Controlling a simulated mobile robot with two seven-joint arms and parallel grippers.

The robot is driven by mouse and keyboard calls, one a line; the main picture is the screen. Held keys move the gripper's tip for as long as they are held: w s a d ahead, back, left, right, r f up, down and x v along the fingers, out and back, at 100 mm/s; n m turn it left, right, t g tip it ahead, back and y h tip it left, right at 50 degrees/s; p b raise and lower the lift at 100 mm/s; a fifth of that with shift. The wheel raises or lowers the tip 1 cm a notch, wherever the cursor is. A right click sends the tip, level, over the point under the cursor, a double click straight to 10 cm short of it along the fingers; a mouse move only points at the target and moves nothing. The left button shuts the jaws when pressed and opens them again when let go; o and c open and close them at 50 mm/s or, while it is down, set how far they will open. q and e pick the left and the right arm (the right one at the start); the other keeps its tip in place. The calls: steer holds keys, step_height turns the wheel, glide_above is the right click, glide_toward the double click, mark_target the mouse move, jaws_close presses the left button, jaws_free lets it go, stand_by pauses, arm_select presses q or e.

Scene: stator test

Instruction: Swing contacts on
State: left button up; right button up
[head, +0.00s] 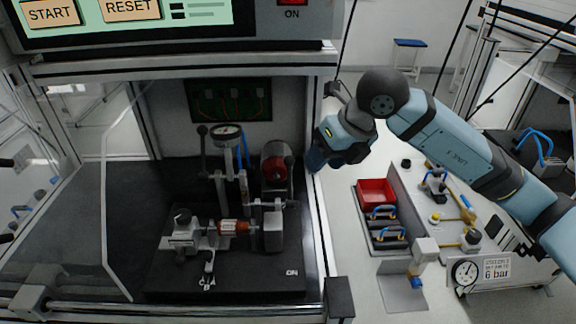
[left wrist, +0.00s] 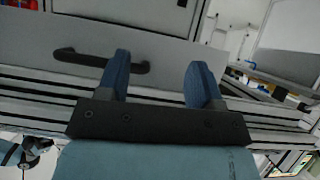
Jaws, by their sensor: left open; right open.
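The test rig stands on a black base (head: 225,285) inside the open-fronted cell. A copper-coloured stator part (head: 232,227) lies horizontally between a grey block on the left and a grey upright (head: 273,228) on the right. A small forked metal lever (head: 208,270) sits at the front; an "ON" mark (head: 292,272) is at the base's right. I cannot tell which piece is the contacts. My right gripper (head: 318,156) is at the cell's right post, apart from the rig; its fingers are partly hidden. My left gripper (left wrist: 158,80) is open and empty, outside the head view.
A panel with START (head: 50,12) and RESET buttons hangs above. A red bin (head: 377,192) and blue-handled parts stand on the white table at right. A black handle (left wrist: 95,60) on a grey panel shows behind my left fingers. A glass door (head: 103,190) stands at left.

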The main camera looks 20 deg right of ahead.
mark_target(293, 162)
steer(key=w+a, duration=0.3)
steer(key=a, duration=0.1)
steer(key=shift+w+a+f, duration=0.1)
steer(key=shift+w+f, duration=0.1)
steer(key=shift+w, duration=0.15)
steer(key=shift+x, duration=2.25)
jaws_close()
